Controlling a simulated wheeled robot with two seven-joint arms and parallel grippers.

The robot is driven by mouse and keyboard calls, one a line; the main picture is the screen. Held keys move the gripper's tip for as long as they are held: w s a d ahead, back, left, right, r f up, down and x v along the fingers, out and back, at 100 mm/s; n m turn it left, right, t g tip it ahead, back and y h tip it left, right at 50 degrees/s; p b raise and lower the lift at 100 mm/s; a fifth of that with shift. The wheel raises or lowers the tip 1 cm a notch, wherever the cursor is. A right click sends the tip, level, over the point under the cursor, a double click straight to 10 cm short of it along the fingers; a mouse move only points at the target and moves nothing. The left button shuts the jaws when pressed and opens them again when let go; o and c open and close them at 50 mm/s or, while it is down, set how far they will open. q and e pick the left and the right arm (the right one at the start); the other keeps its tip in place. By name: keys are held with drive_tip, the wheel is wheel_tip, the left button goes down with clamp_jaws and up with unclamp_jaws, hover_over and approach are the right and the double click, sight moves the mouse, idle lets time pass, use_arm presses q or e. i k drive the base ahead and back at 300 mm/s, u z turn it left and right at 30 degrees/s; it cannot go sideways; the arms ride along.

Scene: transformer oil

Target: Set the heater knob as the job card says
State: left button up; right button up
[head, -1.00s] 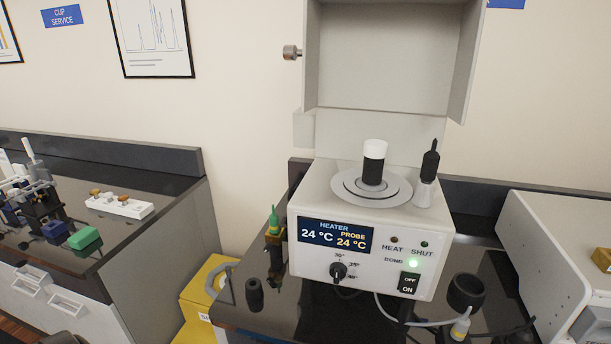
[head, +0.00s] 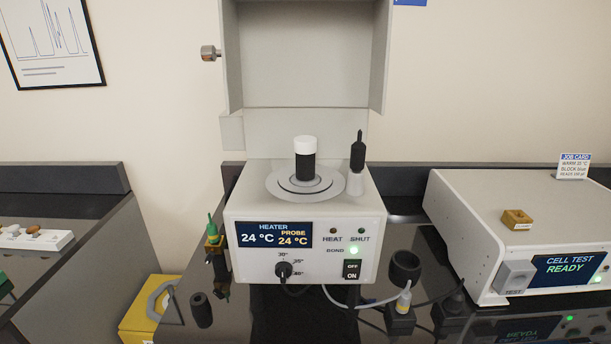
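The heater (head: 240,198) stands on the dark bench with its lid (head: 305,55) raised. Its black heater knob (head: 284,270) is low on the front, with small temperature marks around it; I cannot clearly tell where it points. The heater display (head: 270,235) reads 24 °C, and PROBE 24 °C. The job card (head: 574,166) stands on the cell test unit at the right; it seems to read "WARM 35 °C", but the small print is blurred. A white-capped dark vial (head: 305,160) sits upright on the heater's round plate. Neither gripper is in view.
The cell test unit (head: 500,235) shows READY, with a small brass block (head: 516,219) on top. A black-handled probe (head: 357,160) stands on the heater. A black cup (head: 405,267) and cables lie at its front right. A yellow box (head: 140,310) is below left.

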sight(284, 270)
drive_tip(key=u, duration=1.2)
drive_tip(key=k, duration=1.2)
drive_tip(key=z, duration=1.85)
